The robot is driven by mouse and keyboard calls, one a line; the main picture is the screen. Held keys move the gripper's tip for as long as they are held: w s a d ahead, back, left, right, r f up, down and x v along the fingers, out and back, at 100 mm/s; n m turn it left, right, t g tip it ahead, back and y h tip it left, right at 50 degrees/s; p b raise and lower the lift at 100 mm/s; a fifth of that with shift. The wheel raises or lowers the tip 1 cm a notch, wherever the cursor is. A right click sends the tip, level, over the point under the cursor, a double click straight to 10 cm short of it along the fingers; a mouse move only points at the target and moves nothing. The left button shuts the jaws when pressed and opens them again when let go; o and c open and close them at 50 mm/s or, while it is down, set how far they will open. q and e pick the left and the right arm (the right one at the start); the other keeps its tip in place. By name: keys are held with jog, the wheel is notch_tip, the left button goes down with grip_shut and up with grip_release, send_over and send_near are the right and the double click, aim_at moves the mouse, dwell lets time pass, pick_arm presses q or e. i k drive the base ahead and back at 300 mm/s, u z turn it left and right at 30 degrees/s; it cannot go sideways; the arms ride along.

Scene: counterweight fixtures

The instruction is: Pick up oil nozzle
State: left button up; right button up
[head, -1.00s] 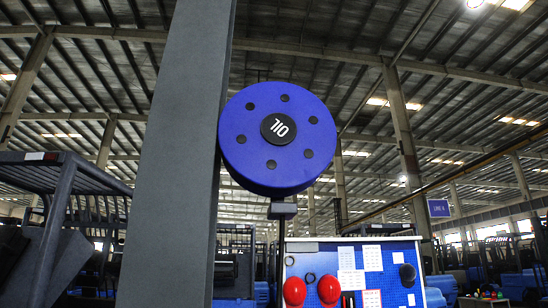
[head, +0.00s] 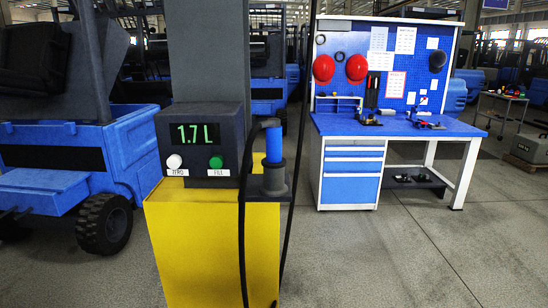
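The oil nozzle (head: 273,146) shows in the head view as a blue upright cylinder. Its lower end is hidden in a dark grey holder (head: 274,180) on the right side of the dispenser. A black hose (head: 243,220) loops beside it and hangs down the front of the yellow cabinet (head: 200,245). A dark display box (head: 200,145) left of the nozzle reads 1.7 L, with a white ZERO button (head: 174,161) and a green FILL button (head: 216,162). Neither of my grippers is in view.
A grey column (head: 208,50) stands behind the display box. A blue forklift (head: 60,150) is at the left. A blue-topped workbench (head: 395,125) with red helmets on its pegboard stands behind at the right. The floor (head: 400,250) at the front right is clear.

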aim_at(273, 160)
jog(key=k, duration=0.95)
jog(key=z, duration=0.75)
jog(key=i, duration=0.95)
jog(key=u, duration=0.4)
jog(key=i, duration=0.85)
jog(key=u, duration=0.8)
